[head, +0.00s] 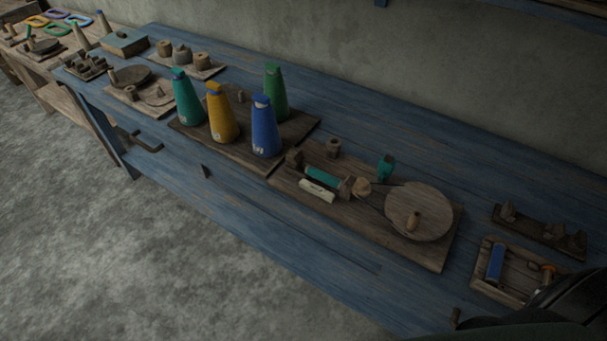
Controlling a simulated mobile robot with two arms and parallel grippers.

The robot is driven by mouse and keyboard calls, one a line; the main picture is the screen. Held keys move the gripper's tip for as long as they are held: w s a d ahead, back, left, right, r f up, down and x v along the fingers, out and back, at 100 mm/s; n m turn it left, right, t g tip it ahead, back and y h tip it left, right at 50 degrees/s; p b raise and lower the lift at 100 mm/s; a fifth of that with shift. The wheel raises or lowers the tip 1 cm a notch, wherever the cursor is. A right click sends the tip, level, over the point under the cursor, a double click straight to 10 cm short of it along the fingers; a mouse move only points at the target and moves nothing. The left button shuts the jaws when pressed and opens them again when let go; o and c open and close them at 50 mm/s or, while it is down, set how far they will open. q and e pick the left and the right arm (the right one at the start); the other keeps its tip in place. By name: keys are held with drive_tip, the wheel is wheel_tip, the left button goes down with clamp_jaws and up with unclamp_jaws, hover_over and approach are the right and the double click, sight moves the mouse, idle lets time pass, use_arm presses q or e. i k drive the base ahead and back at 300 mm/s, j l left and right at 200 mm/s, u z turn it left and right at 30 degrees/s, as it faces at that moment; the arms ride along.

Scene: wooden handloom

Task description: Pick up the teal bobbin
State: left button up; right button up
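A small teal bobbin (323,178) lies on its side on the bobbin winder's wooden board (378,226), in the middle of the bench. It sits between wooden blocks, with a pale labelled bar (317,191) in front of it. Another small teal piece (386,165) stands behind the board; I cannot tell exactly what it is. Neither of my grippers shows in the head view. A dark rounded shape at the lower right corner may be part of my own body.
Teal (187,100), yellow (222,116), green (275,95) and blue (265,128) cones stand left of the winder. A round wooden wheel (428,205) sits at its right. A tray (482,290) with a blue bobbin (495,261) is farther right. The blue bench's (270,220) front strip is mostly clear.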

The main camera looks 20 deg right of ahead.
sight(331, 181)
drive_tip(key=j+z, duration=0.25)
drive_tip(key=z, duration=0.15)
drive_tip(key=i+j+z, duration=0.1)
drive_tip(key=j+z, duration=0.45)
drive_tip(key=z, duration=0.2)
